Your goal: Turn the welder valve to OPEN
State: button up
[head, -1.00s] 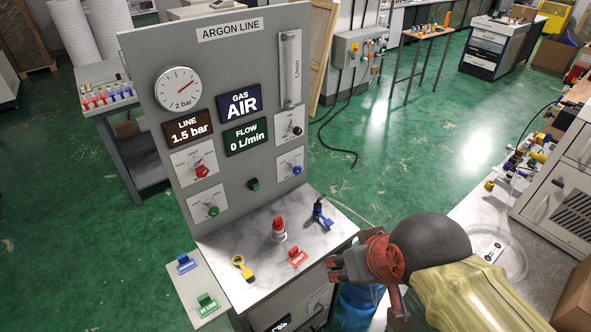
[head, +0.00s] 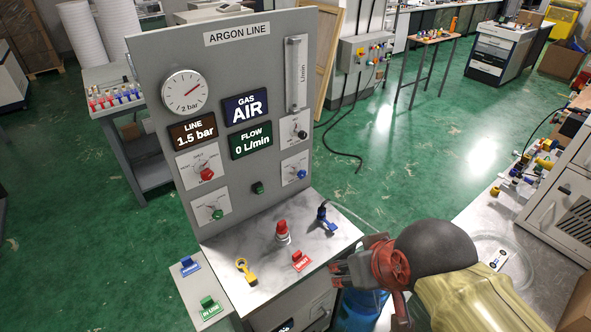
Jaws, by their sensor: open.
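The grey ARGON LINE panel (head: 272,75) stands upright at the left of centre in the head view. It carries a red knob (head: 206,174) and a green knob (head: 217,214) at the lower left, and a black knob (head: 301,133) and a blue knob (head: 301,173) at the right. The knobs' small labels are too small to read, so I cannot tell which is the welder valve. My gripper (head: 345,271) is open, at the right front edge of the panel's bench, apart from all the knobs. Its fingertips are partly hidden by its own body.
Displays read AIR (head: 246,108), 1.5 bar (head: 192,131) and 0 L/min (head: 250,140). The bench top (head: 262,262) holds a red-topped piece (head: 282,231), a yellow piece (head: 246,271), a red tag (head: 301,260) and a blue piece (head: 326,219). A blue cylinder (head: 358,308) stands below my gripper.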

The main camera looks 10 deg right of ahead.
aim_at(302, 175)
jog(key=i+l+z, duration=0.1)
jog(key=z, duration=0.35)
jog(key=i+l+z, duration=0.2)
jog(key=z, duration=0.25)
